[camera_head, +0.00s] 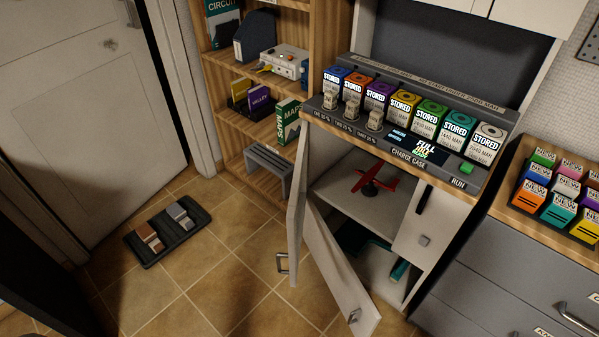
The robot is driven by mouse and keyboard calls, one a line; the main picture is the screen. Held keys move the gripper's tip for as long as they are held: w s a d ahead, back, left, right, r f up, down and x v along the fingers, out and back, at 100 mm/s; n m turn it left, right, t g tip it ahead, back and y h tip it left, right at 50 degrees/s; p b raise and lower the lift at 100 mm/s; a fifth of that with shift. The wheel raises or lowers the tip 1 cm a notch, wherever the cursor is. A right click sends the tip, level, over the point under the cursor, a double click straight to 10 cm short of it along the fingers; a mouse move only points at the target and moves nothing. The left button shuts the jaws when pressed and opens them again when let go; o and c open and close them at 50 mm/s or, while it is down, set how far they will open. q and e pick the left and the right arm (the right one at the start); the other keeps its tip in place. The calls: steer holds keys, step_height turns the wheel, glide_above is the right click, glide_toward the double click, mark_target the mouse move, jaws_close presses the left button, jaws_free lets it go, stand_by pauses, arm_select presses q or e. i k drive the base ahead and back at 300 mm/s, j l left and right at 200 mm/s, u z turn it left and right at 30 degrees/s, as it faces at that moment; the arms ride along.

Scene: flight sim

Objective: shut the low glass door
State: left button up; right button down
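The white cabinet below the charge case stands open at the front. One pale door panel (296,205) stands swung out at its left, with a metal handle (281,263) near its lower end. A second, lower pale panel (338,272) slants out toward the floor, with a handle (353,316) near its outer end. Both look opaque, and I cannot tell which is the glass door. Inside, a red model plane (376,181) stands on a shelf, and a teal thing (399,270) lies below. Neither gripper is in view.
A charge case (408,155) with several coloured packs sits on the cabinet top. A grey step stool (268,165) stands by the wooden bookshelf. A dark tray (168,231) with shoe-like items lies on the tiled floor. Grey drawers (500,290) stand at right.

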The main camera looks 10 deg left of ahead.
mark_target(294, 236)
steer(key=i+j+z, duration=0.15)
steer(key=j, duration=0.25)
steer(key=i+j+z, duration=0.1)
steer(key=j, duration=0.3)
steer(key=i+j+z, duration=0.15)
steer(key=j, duration=0.3)
steer(key=j+z, duration=0.15)
steer(key=j, duration=0.3)
